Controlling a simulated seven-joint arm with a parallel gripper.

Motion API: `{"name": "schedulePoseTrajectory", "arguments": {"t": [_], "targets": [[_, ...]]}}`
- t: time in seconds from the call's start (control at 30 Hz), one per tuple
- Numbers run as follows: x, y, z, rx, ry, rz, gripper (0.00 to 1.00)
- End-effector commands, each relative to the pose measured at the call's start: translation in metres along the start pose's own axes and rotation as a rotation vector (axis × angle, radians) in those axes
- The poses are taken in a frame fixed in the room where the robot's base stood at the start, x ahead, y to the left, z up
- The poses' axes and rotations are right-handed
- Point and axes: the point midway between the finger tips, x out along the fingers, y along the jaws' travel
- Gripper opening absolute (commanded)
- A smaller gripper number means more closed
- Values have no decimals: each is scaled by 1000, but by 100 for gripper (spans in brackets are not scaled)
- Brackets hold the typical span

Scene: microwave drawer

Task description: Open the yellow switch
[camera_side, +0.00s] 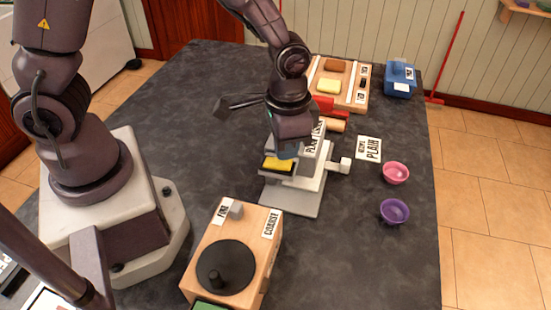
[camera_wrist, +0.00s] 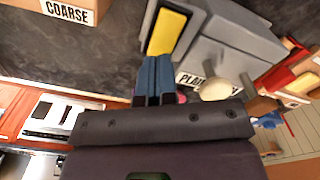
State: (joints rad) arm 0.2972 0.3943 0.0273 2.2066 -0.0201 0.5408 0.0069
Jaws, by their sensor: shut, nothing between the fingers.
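The yellow switch (camera_side: 278,164) is a flat yellow panel on the side of a grey machine (camera_side: 297,197) in the side view. It also shows as a yellow rectangle (camera_wrist: 168,33) in the wrist view. My gripper (camera_side: 287,150) is at the machine, just above the yellow panel. In the wrist view its blue fingertips (camera_wrist: 155,72) are shut together and empty, at the lower edge of the yellow panel. I cannot tell whether they touch it. My wrist and fingers hide part of the machine's top.
A wooden box with a black disc (camera_side: 225,267) and a "COARSE" label stands in front. A pink bowl (camera_side: 396,172) and a purple bowl (camera_side: 394,211) stand at right. A wooden tray (camera_side: 353,106) and a blue box (camera_side: 399,91) stand behind. The left tabletop is clear.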

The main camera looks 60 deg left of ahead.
Motion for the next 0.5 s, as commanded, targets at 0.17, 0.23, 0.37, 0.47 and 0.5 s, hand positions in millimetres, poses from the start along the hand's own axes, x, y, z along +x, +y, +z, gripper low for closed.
{"name": "schedulePoseTrajectory", "arguments": {"t": [0.17, 0.23, 0.37, 0.47, 0.5], "targets": [[3, 0, 0, 0, -1, 0, 0], [4, 0, 0, 0, -1, 0, 0], [6, 0, 0, 0, -1, 0, 0], [8, 0, 0, 0, -1, 0, 0], [8, 0, 0, 0, -1, 0, 0]]}}
